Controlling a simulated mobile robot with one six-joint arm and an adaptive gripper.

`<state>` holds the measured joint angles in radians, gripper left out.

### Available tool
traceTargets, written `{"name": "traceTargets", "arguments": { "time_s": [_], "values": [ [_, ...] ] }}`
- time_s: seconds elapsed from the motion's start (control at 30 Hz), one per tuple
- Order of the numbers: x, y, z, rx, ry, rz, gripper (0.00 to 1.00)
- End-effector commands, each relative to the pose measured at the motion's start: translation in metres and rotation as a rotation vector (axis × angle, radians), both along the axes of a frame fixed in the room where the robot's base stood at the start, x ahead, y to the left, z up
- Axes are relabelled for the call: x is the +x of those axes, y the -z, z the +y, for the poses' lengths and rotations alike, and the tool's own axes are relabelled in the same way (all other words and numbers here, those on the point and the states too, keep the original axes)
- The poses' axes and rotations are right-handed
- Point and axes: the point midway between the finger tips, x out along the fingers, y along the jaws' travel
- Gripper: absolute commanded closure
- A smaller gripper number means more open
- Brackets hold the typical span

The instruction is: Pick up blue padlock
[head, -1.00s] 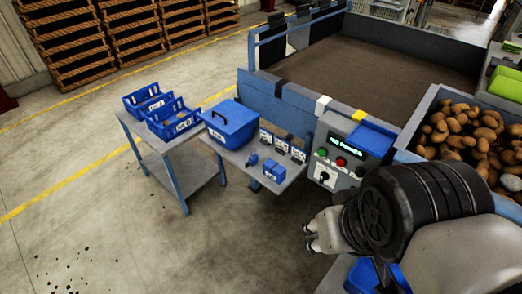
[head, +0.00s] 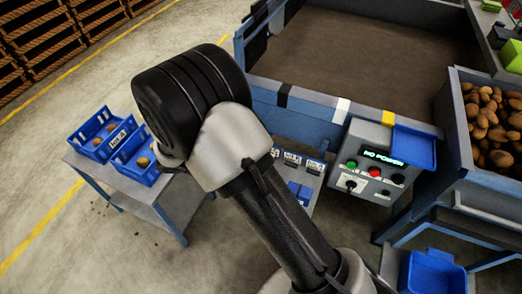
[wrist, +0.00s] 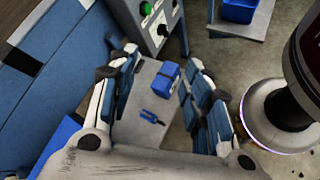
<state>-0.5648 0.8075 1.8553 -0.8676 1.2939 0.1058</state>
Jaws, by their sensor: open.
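In the wrist view a small blue item with a dark part, which looks like the blue padlock (wrist: 152,117), lies on the grey shelf (wrist: 135,133). My gripper (wrist: 163,60) is open and empty, its fingers spread to the left and right of the padlock in the picture. The gripper looks down from above the shelf and touches nothing I can see. In the head view my arm hides both the gripper and the padlock.
A blue box (wrist: 167,75) lies close to the padlock and also shows in the head view (head: 300,190). Labelled tags (head: 292,159) line the shelf's back. The control panel (head: 377,160) stands to the right, and blue crates (head: 103,133) sit on a side table.

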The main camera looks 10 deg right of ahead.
Motion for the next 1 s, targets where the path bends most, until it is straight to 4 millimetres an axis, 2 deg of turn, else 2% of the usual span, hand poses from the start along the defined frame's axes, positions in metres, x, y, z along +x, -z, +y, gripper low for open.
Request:
{"name": "traceTargets", "arguments": {
  "time_s": [0.03, 0.27, 0.4, 0.6, 0.7, 0.8, 0.9, 1.0],
  "values": [
    [0.003, 0.021, 0.009, -0.064, -0.066, 0.037, 0.55],
    [0.013, 0.114, 0.041, -0.332, -0.375, 0.13, 0.55],
    [0.003, 0.175, 0.054, -0.485, -0.576, 0.171, 0.55],
    [-0.022, 0.247, 0.059, -0.656, -0.834, 0.2, 0.55],
    [-0.034, 0.271, 0.057, -0.709, -0.925, 0.207, 0.55],
    [-0.041, 0.285, 0.055, -0.742, -0.98, 0.209, 0.55],
    [-0.042, 0.292, 0.052, -0.754, -1.005, 0.211, 0.55],
    [-0.033, 0.294, 0.044, -0.756, -1.007, 0.21, 0.55]
  ]
}}
